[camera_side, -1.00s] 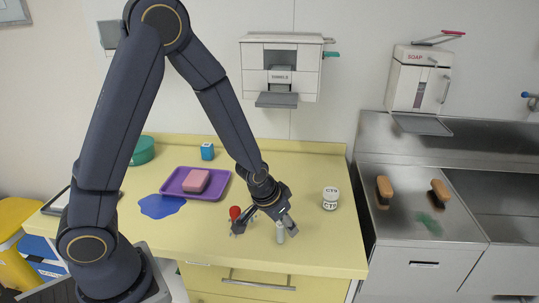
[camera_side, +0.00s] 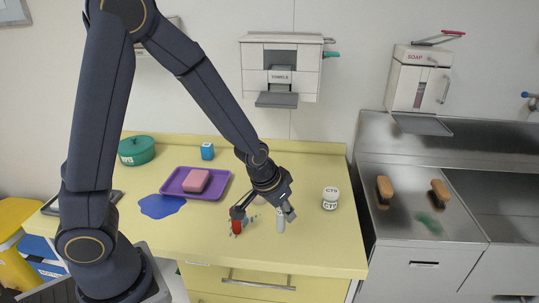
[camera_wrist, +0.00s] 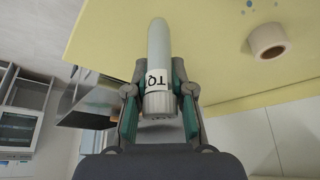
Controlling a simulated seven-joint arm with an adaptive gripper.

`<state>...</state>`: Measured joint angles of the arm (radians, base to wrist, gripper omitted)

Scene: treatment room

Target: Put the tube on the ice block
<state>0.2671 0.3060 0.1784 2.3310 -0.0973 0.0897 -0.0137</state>
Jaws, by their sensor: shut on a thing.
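The tube is pale grey with a white lettered label and a ribbed end. In the wrist view my gripper (camera_wrist: 160,98) is shut on the tube (camera_wrist: 159,45), one finger on each side near the ribbed end. In the side view my gripper (camera_side: 284,212) holds the tube (camera_side: 281,222) roughly upright, low over the front of the yellow table. I cannot tell which is meant. The tube is apart from both.
A red object (camera_side: 237,227) stands just left of the tube. A blue patch (camera_side: 160,206) and a green pot (camera_side: 136,150) are at left. A pale roll (camera_wrist: 267,42) shows in the wrist view. The sink is at right.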

